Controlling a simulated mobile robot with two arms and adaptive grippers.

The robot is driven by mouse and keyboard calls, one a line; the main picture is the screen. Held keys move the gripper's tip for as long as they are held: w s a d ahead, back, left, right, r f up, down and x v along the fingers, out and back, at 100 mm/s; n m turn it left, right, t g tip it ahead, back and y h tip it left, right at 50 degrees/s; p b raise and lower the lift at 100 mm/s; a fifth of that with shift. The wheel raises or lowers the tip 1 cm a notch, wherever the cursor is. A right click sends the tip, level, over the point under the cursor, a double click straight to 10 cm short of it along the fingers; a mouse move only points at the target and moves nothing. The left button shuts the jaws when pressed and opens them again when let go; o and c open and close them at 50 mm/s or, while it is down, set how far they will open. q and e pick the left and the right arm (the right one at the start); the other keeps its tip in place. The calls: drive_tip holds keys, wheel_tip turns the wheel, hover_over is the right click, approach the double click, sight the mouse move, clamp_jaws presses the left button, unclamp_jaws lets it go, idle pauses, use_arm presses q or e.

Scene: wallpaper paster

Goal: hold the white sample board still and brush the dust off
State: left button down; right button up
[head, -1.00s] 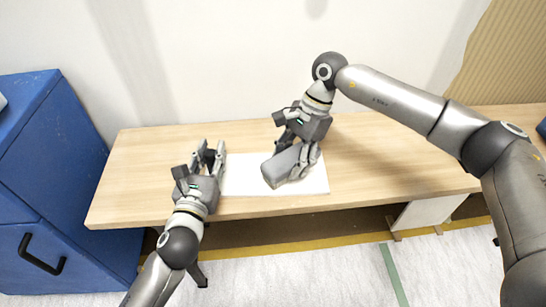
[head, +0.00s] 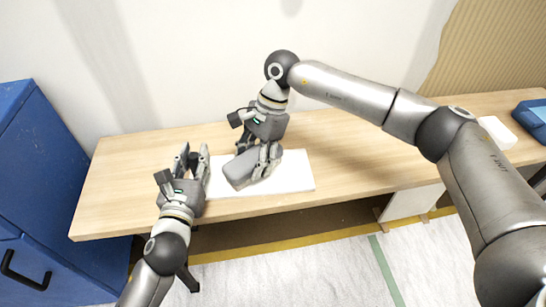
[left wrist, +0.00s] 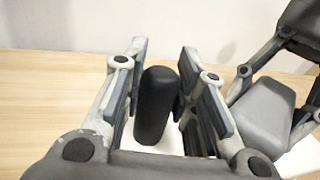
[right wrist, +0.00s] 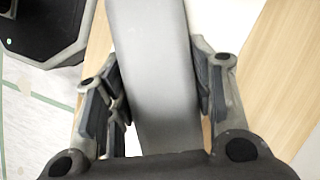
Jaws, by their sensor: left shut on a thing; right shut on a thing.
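The white sample board (head: 293,177) lies flat on the wooden table; both grippers cover parts of it. My left gripper (head: 192,160) is at the board's left end. In the left wrist view its fingers are shut on a dark rounded grip (left wrist: 154,105) that stands up between them, with white board just below. My right gripper (head: 257,160) is over the middle of the board, shut on a grey block-shaped brush (head: 240,171). The brush also fills the middle of the right wrist view (right wrist: 158,80). Its underside is hidden, and I cannot make out dust.
The table (head: 350,160) is bare to the left and right of the board. A blue cabinet (head: 45,190) stands at the left. A white item (head: 497,132) and a blue item (head: 533,118) are at the table's far right. The wall is close behind.

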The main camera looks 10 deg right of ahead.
use_arm(q)
drive_tip(key=shift+f, duration=0.3)
use_arm(e)
drive_tip(key=shift+a, duration=0.85)
use_arm(q)
drive_tip(key=shift+a, duration=0.1)
use_arm(e)
wheel_tip(320, 180, up, 8)
drive_tip(key=shift+r, duration=0.15)
drive_tip(key=o, duration=0.5)
drive_tip(key=c, duration=0.4)
use_arm(q)
drive_tip(key=c, duration=1.1)
unclamp_jaws()
drive_tip(key=shift+w, duration=0.1)
use_arm(e)
drive_tip(key=shift+w, duration=0.15)
use_arm(q)
drive_tip(key=shift+r, duration=0.15)
drive_tip(key=v, duration=1.2)
drive_tip(key=shift+r, duration=0.1)
